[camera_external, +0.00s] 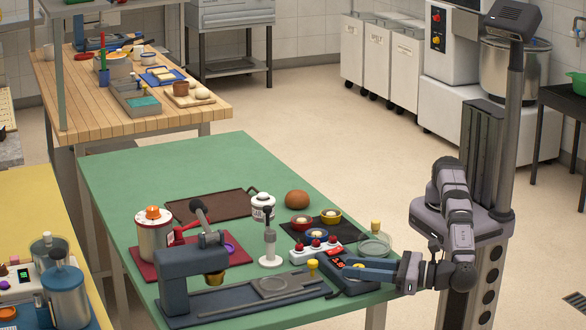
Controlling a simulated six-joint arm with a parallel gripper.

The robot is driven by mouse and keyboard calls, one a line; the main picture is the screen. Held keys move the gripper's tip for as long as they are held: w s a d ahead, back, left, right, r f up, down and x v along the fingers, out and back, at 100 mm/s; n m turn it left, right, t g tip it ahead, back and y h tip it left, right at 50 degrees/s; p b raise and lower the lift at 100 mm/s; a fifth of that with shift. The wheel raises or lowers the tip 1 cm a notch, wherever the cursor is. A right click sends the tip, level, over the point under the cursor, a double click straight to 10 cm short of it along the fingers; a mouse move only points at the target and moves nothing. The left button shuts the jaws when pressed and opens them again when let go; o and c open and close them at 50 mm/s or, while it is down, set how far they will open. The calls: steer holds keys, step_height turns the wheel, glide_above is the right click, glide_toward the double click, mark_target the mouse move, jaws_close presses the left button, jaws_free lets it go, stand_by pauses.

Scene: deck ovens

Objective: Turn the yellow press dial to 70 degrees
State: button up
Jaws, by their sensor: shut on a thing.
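The dial's angle and any scale marks are too small to read.
A white block with red buttons (315,248) stands just behind the dial. A white stand (270,246) with a dark top is behind the press. A glass dish (373,246) and a dark tray with small bowls (318,230) lie farther back. The green table's (160,170) far left is clear.

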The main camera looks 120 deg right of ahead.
steer(key=shift+r, duration=0.15)
steer(key=o, duration=1.1)
steer(key=shift+c, duration=0.2)
steer(key=shift+f+b+v, duration=0.1)
steer(key=shift+b+v, duration=0.2)
steer(key=shift+v, duration=0.4)
steer(key=shift+f+b+v, duration=0.15)
steer(key=shift+b+v, duration=0.15)
steer(key=shift+v, duration=0.4)
step_height(320, 180, up, 7)
steer(key=p, duration=0.7)
steer(key=shift+s+r, duration=0.1)
steer(key=shift+r, duration=0.05)
